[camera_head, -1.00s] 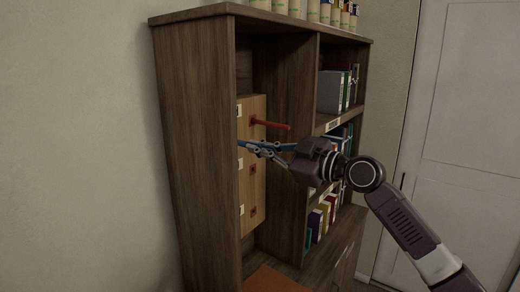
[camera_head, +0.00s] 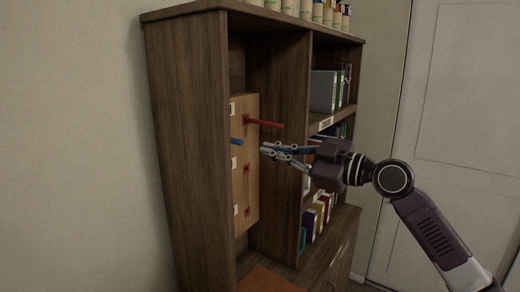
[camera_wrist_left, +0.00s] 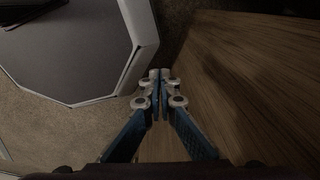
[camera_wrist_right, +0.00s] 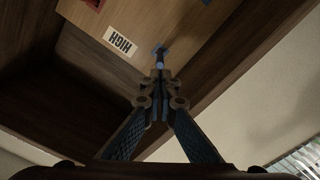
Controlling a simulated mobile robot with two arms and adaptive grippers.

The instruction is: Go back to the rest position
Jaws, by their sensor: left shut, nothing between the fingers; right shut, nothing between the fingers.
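A light wooden board (camera_head: 245,185) with white labels stands inside the left bay of the dark shelf. A red peg (camera_head: 264,123) sticks out from its upper part. Lower, a short blue peg (camera_head: 236,141) shows at the board's left edge; it also appears in the right wrist view (camera_wrist_right: 160,56), beside a label reading HIGH (camera_wrist_right: 120,41). My right gripper (camera_head: 265,149) is shut and empty, right of the blue peg and apart from it in the head view. It also shows in the right wrist view (camera_wrist_right: 158,80). My left gripper (camera_wrist_left: 160,75) is shut and empty, seen only in its wrist view.
The dark wooden shelf (camera_head: 190,130) fills the middle, with books (camera_head: 318,215) in its right bay and containers (camera_head: 318,12) on top. An orange surface (camera_head: 268,280) lies low in front. A white door (camera_head: 450,110) is at right. A wooden surface (camera_wrist_left: 260,75) is close beside my left gripper.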

